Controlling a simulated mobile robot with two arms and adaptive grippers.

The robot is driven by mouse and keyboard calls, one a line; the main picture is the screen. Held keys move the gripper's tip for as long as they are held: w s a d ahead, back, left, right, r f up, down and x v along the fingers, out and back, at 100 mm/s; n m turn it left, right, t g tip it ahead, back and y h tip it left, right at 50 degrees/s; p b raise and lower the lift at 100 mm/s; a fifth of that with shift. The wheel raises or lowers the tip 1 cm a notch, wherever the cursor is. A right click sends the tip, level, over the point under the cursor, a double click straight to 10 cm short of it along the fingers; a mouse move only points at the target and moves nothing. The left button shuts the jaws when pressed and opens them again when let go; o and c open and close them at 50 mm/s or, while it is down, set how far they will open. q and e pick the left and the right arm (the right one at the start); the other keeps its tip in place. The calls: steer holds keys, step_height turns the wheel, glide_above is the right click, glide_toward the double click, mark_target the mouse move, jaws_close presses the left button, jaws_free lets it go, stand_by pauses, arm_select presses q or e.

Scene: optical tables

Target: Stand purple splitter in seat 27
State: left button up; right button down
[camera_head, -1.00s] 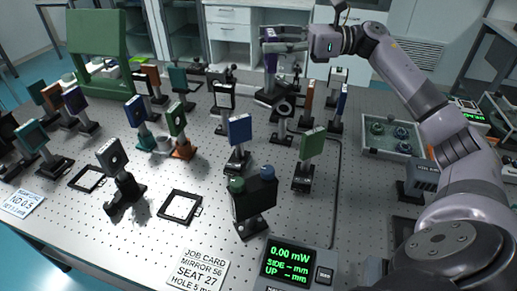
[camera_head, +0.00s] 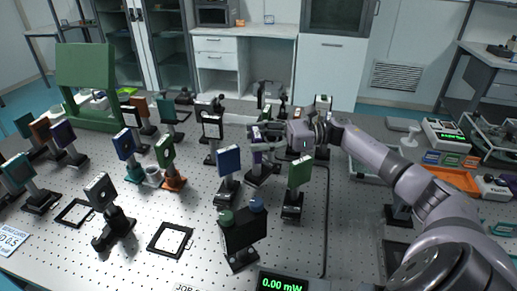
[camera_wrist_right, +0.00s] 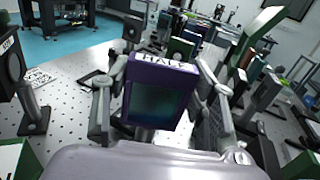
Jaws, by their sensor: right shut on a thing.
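My right gripper (camera_head: 262,142) is shut on the purple splitter (camera_head: 257,161), beyond the blue and green plates in the head view. The splitter is upright, and its dark base shows below; I cannot tell whether the base touches the table. In the right wrist view the fingers (camera_wrist_right: 160,95) stand on both sides of the purple splitter (camera_wrist_right: 160,68), a purple-framed plate with a partly legible label. Two empty black square frames, one at the front (camera_head: 170,240) and one further left (camera_head: 75,213), lie on the table. I cannot read which is seat 27. My left gripper is not in view.
A blue plate (camera_head: 229,160) and a green plate (camera_head: 300,171) on posts stand in front of the splitter. A dark block with two knobs (camera_head: 240,232) stands near the front. Several mounted plates crowd the left.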

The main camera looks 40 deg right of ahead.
steer(key=shift+f, duration=1.9)
steer(key=c, duration=1.1)
jaws_free()
steer(key=shift+f, duration=0.1)
steer(key=shift+o, duration=0.8)
